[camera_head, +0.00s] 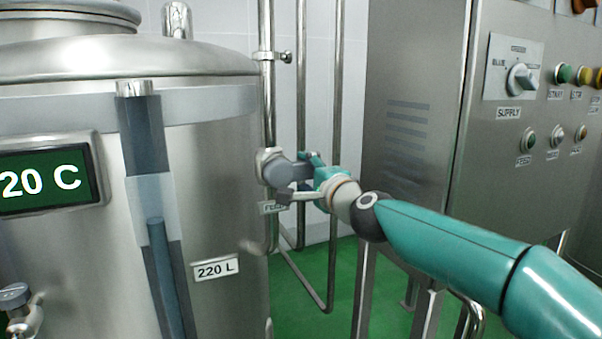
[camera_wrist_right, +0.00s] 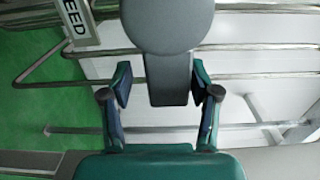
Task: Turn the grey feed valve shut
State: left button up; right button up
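The grey feed valve (camera_head: 276,171) sits on a vertical steel pipe beside the tank, above a small label that reads FEED in the wrist view (camera_wrist_right: 78,20). In the wrist view its rounded grey body (camera_wrist_right: 168,24) is at the top, with a grey handle (camera_wrist_right: 168,82) pointing down from it. My right gripper (camera_wrist_right: 162,84) has its two fingers apart, one on each side of the handle. A gap shows at the left finger; the right finger is close to the handle. In the head view my right gripper (camera_head: 314,174) partly hides the handle's end. My left gripper is out of view.
The steel tank (camera_head: 225,150) with a temperature display (camera_head: 48,182) fills the left. A steel control cabinet (camera_head: 415,95) with a SUPPLY knob (camera_head: 522,78) and several buttons stands at the right. Thin steel pipes (camera_head: 337,100) run behind the valve. Green floor (camera_head: 310,270) shows below.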

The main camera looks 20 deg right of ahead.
jog(key=shift+r, duration=0.15)
jog(key=shift+s+r, duration=0.1)
jog(key=shift+s, duration=0.05)
jog(key=s, duration=1.1)
jog(key=shift+s, duration=0.4)
